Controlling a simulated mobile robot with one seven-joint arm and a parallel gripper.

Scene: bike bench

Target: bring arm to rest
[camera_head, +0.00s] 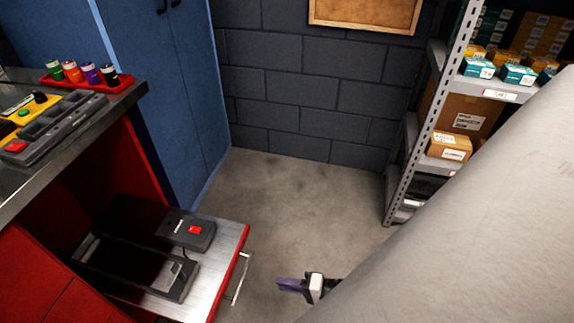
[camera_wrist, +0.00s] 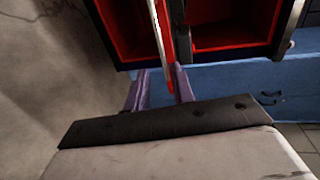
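My gripper (camera_head: 284,284) is at the lower middle of the head view, over the bare floor to the right of the open drawer. Its purple fingers point left, toward the drawer's front. In the wrist view, the two fingers of my gripper (camera_wrist: 160,82) stand apart with nothing visible between them. The red-edged drawer front shows beyond them, apparently not held. My pale arm covers the lower right of the head view.
The open drawer (camera_head: 218,270) holds a black box with a red patch (camera_head: 187,230) and a dark frame (camera_head: 130,265). The bench (camera_head: 125,97) carries a red tray of coloured cylinders. Shelving (camera_head: 405,170) stands right, a blue cabinet (camera_head: 175,90) behind. The middle floor (camera_head: 300,195) is clear.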

